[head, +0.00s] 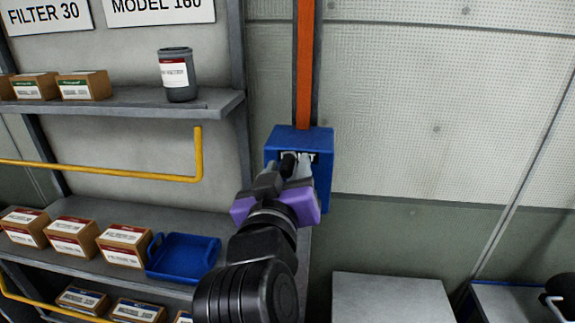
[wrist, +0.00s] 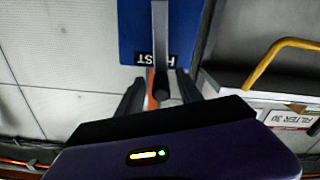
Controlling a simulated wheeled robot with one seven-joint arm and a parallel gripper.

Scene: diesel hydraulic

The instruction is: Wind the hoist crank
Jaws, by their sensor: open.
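The blue hoist box (head: 323,170) is fixed to the wall below an orange post, and its label is partly hidden behind my gripper (head: 289,166). In the wrist view the box (wrist: 134,35) carries a black label (wrist: 140,57), seen upside down. A grey crank arm (wrist: 160,35) crosses the box and ends in a dark handle (wrist: 161,84). My gripper (wrist: 160,95) is open, with one finger on each side of the handle. Narrow gaps seem to show beside it; contact cannot be told. In the head view my gripper hides most of the crank.
The orange post (head: 304,60) rises above the box. Shelving at left holds small boxes, a grey canister (head: 177,75) and a blue tray (head: 183,257). A yellow rail (head: 150,175) runs along the shelving. A grey cabinet top (head: 390,298) is at lower right. The wall right of the box is clear.

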